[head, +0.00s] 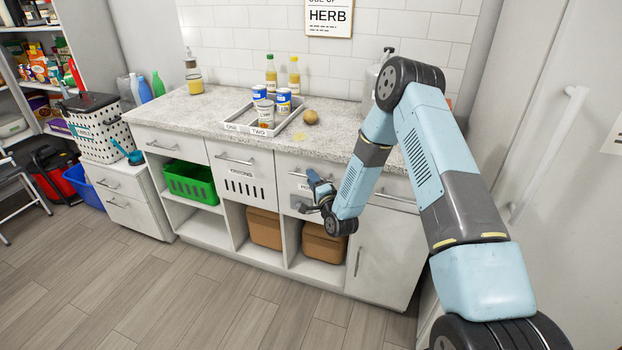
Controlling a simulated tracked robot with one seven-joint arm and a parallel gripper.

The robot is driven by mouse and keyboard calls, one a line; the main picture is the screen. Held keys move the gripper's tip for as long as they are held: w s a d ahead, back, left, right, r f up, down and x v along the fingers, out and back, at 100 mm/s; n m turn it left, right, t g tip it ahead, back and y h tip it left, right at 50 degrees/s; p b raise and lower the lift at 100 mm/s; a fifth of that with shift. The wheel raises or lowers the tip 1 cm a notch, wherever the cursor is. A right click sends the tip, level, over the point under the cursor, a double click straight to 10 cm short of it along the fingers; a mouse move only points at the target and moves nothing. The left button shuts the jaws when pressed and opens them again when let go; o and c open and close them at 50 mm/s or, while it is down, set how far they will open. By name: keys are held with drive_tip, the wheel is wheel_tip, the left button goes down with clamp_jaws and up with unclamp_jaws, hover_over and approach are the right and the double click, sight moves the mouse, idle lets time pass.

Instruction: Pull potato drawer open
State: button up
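The potato drawer (286,184) is a white drawer front under the counter, right of the drawer labelled ONIONS (237,172). Only the first letters of its label show, beside my arm. Its metal bar handle (297,174) runs along the upper part of the front. The drawer looks shut, flush with its neighbours. My gripper (306,200) is in front of the right part of this drawer, below the handle's level. My arm hides the drawer's right side. I cannot tell whether the gripper touches the front, and its fingers are too small to judge.
The speckled counter (215,115) holds a tray (240,121) with cans and a brown potato (311,117). Below are a green crate (192,183) and brown bins (265,228). A cabinet door (385,252) is at the right. The wooden floor in front is clear.

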drive_tip(key=shift+w+a+r, duration=0.15)
drive_tip(key=shift+w+a, duration=0.1)
drive_tip(key=shift+w, duration=0.35)
drive_tip(key=shift+c, duration=0.2)
clamp_jaws()
